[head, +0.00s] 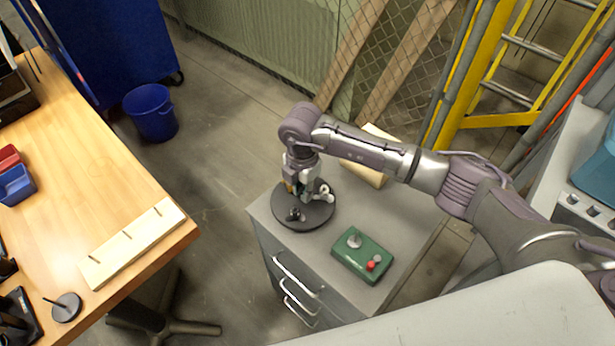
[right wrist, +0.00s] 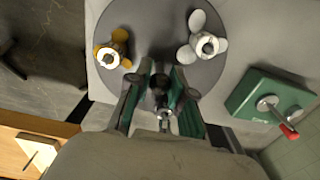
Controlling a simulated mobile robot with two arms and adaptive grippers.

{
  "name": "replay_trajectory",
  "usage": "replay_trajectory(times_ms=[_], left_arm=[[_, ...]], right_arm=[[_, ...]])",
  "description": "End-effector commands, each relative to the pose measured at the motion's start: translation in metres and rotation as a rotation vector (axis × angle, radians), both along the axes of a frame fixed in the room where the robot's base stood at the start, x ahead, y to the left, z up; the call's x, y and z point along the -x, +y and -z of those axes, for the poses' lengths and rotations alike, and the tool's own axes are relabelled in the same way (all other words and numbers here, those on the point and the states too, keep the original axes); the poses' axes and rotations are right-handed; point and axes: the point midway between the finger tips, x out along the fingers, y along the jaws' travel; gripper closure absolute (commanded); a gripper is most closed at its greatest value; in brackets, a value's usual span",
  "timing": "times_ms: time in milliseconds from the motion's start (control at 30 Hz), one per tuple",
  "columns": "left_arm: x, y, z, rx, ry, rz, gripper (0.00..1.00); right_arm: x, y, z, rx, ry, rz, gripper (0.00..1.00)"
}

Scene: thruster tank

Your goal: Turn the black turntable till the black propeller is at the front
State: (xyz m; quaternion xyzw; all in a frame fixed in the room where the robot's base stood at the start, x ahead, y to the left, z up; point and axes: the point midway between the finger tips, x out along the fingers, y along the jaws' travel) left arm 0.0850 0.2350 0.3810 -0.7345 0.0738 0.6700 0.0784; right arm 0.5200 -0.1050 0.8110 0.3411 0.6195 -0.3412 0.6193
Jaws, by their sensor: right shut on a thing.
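The black turntable (head: 318,218) is a round disc on top of a grey cabinet. The black propeller (head: 296,214) stands near its lower-left edge in the head view. A white propeller (right wrist: 203,45) and a yellow propeller (right wrist: 112,48) stand on the disc, apart from each other; the white one also shows at the disc's right in the head view (head: 323,191). My left gripper is not in view.
A green control box (head: 362,256) with a joystick and a red knob sits on the cabinet, right of the disc. A pale block (head: 377,178) lies behind my arm. The wooden table (head: 110,180) at left holds a pegged board (head: 133,243). A blue bucket (head: 151,112) stands on the floor.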

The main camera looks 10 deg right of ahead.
Motion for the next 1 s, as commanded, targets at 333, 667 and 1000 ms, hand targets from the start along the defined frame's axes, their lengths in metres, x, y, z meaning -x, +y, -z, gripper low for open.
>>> replay_trajectory(times_ms=[333, 667, 1000], left_arm=[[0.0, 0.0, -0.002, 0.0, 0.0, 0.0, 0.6], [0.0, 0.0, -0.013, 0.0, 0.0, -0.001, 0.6], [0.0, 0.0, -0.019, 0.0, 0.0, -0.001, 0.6]], right_arm=[[-0.001, 0.0, -0.001, -0.001, -0.002, 0.022, 1.0], [0.0, 0.001, -0.002, -0.001, 0.0, 0.184, 1.0], [0.0, 0.001, -0.001, -0.001, 0.0, 0.3, 1.0]])
